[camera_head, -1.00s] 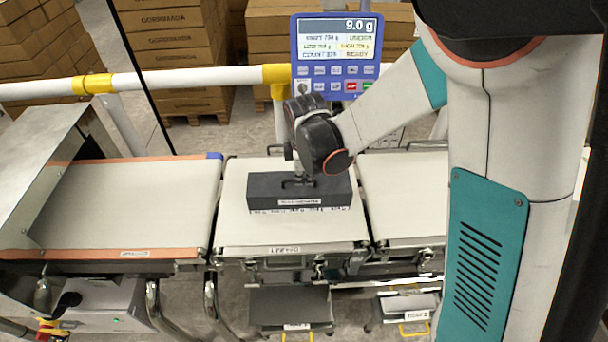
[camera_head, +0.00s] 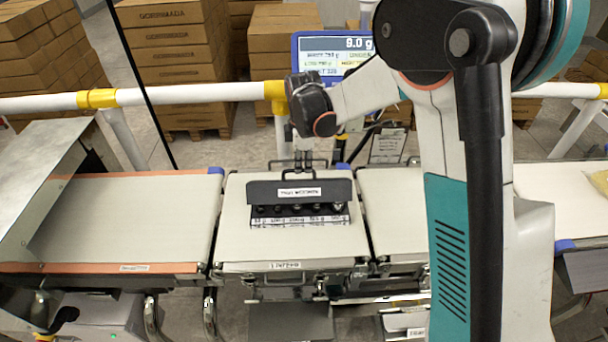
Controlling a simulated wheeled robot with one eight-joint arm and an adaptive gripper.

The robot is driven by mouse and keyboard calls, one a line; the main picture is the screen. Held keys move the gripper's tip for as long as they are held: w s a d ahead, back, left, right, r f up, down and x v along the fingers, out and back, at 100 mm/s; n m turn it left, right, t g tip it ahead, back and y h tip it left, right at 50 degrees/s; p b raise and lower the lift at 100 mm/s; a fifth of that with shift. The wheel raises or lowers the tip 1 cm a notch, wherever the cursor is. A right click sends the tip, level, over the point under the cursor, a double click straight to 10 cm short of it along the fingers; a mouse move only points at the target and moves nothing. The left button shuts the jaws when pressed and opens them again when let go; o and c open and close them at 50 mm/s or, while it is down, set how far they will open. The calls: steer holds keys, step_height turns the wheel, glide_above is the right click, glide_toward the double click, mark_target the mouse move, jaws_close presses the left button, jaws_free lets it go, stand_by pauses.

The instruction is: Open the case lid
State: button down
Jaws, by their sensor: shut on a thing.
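The case (camera_head: 299,221) sits on the pale middle belt. Its dark lid (camera_head: 262,192), with a white label, is tilted up, and a row of small dark rounded items shows in the case below it. A printed strip runs along the case's front. My gripper (camera_head: 304,165) is above the lid's upper edge, at a thin dark handle, and is shut on it. The fingertips are small in the picture, and the lid's hinge is hard to make out.
The weigher display (camera_head: 330,50) stands behind the belts, partly covered by my arm. A white and yellow rail (camera_head: 190,93) crosses behind. A metal hood (camera_head: 45,170) covers part of the left belt (camera_head: 130,215). Bare belt (camera_head: 290,245) lies in front of the case.

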steer(key=c, duration=2.3)
jaws_free()
steer(key=w, duration=0.1)
steer(key=w+f, duration=0.1)
steer(key=w, duration=0.1)
steer(key=w+b, duration=0.1)
steer(key=shift+w+d+f, duration=0.15)
steer(key=shift+w+f, duration=0.05)
steer(key=shift+f, duration=0.2)
steer(key=o, duration=0.4)
steer(key=shift+o, duration=1.1)
steer(key=shift+s+r, duration=0.15)
steer(key=shift+s, duration=0.05)
steer(key=shift+w, duration=0.1)
